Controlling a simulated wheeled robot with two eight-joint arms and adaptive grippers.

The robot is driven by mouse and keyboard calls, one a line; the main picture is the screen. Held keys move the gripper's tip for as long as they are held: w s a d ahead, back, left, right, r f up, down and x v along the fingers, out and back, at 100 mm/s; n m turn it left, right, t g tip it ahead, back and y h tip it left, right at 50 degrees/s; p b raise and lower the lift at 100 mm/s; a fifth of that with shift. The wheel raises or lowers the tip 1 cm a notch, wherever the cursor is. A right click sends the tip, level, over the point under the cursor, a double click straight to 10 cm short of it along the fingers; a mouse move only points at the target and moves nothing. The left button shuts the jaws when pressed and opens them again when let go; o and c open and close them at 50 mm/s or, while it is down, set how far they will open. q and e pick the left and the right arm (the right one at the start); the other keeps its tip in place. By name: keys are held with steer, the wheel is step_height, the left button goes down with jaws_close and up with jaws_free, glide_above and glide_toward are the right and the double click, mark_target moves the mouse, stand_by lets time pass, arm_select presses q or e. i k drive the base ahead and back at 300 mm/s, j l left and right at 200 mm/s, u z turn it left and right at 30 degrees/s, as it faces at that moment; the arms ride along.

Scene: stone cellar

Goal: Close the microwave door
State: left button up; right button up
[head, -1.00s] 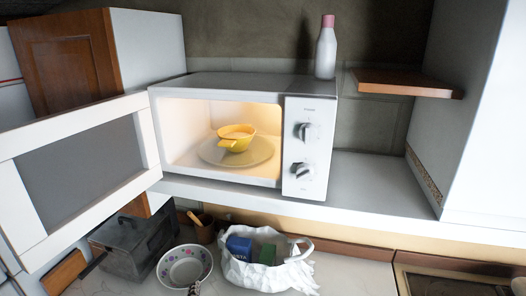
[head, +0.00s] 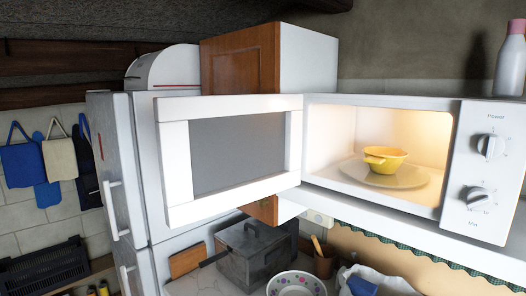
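The white microwave (head: 474,165) stands on a shelf at the right of the head view, its inside lit. Its door (head: 175,165), a white frame around a grey window, is swung wide open to the left. A yellow bowl (head: 384,160) sits on the glass plate (head: 352,172) inside. Two knobs show on the control panel at the right. Neither of my grippers is in view.
A white fridge (head: 125,170) stands left of the door, with a wooden cabinet (head: 240,62) behind it. A pink-capped bottle (head: 510,62) stands at the top right.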

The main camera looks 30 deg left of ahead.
mark_target(217, 155)
steer(key=j+z, duration=0.15)
steer(key=j, duration=0.35)
steer(key=j+z, duration=0.2)
steer(key=j, duration=0.35)
steer(key=j+z, duration=0.15)
steer(key=j, duration=0.4)
steer(key=k+j+z, duration=0.15)
steer(key=j, duration=0.35)
steer(key=j+z, duration=0.2)
steer(key=j, duration=0.3)
steer(key=k+j+z, duration=0.15)
steer(key=j, duration=0.35)
